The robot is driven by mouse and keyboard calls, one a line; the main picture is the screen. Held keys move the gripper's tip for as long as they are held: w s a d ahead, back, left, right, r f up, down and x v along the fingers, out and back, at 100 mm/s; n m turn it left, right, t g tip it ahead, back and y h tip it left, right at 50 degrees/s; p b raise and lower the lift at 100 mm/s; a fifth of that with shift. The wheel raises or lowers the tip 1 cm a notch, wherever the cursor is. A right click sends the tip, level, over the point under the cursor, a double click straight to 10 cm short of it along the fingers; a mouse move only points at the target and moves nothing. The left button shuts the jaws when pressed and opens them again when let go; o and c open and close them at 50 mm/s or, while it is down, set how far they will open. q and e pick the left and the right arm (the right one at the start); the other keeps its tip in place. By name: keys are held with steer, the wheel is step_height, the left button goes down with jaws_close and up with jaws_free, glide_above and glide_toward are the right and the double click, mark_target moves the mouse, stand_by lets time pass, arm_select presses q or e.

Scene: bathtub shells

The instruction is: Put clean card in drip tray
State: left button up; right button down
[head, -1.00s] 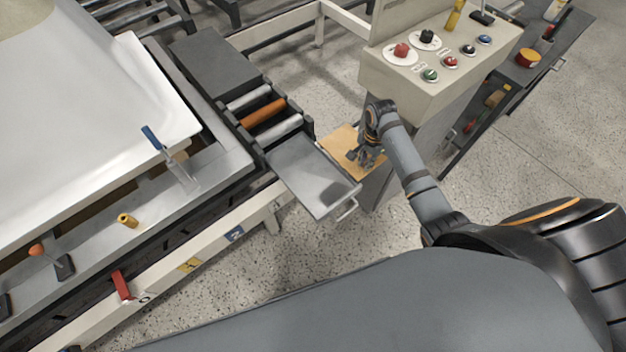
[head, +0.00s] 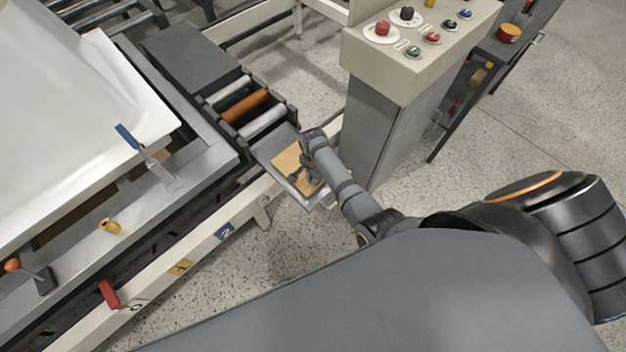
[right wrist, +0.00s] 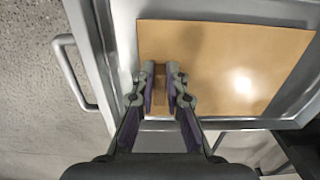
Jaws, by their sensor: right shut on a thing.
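The clean card (head: 291,166) is a flat tan sheet, over the grey metal drip tray (head: 262,150) in the head view. In the right wrist view the card (right wrist: 225,60) lies within the outline of the tray rim (right wrist: 118,50), close to its floor; I cannot tell whether it touches the floor. My right gripper (head: 305,180) is at the card's near edge. In the right wrist view the right gripper (right wrist: 162,90) is shut on that edge, on a small block-like part. My left gripper is not in view.
The tray's handle (right wrist: 75,72) sticks out at its outer end. Rollers (head: 245,106) lie just behind the tray. A white tub shell (head: 80,100) lies on the bench at left.

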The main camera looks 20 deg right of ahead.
steer(key=shift+f, duration=0.25)
steer(key=c, duration=1.4)
jaws_free()
step_height(320, 180, up, 12)
steer(key=p, duration=0.3)
steer(key=shift+r, duration=0.1)
